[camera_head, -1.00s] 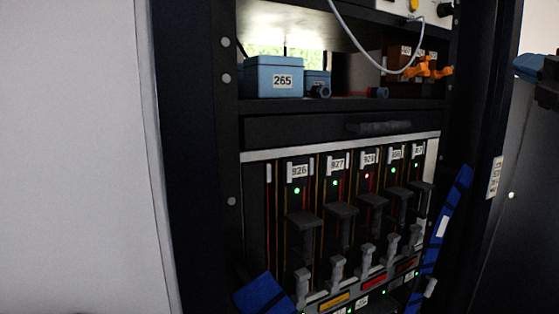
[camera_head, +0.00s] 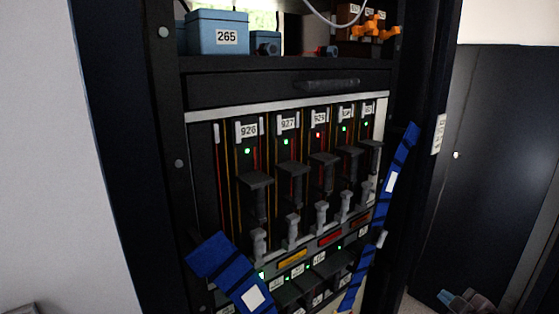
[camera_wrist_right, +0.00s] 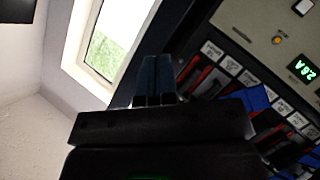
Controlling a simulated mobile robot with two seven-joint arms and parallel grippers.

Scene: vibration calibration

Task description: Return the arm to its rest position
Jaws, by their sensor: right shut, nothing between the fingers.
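My right gripper (camera_wrist_right: 156,66) shows in the right wrist view, its two blue-grey fingers shut together with nothing between them. A window is behind it, and the equipment rack shows beyond it on the right. How far it is from the rack I cannot tell. My left gripper is in neither view.
The black rack (camera_head: 168,120) holds numbered modules with grey handles (camera_head: 292,230). Blue straps (camera_head: 212,256) hang at its front. A blue box (camera_head: 216,34) labelled 265 stands on its shelf.

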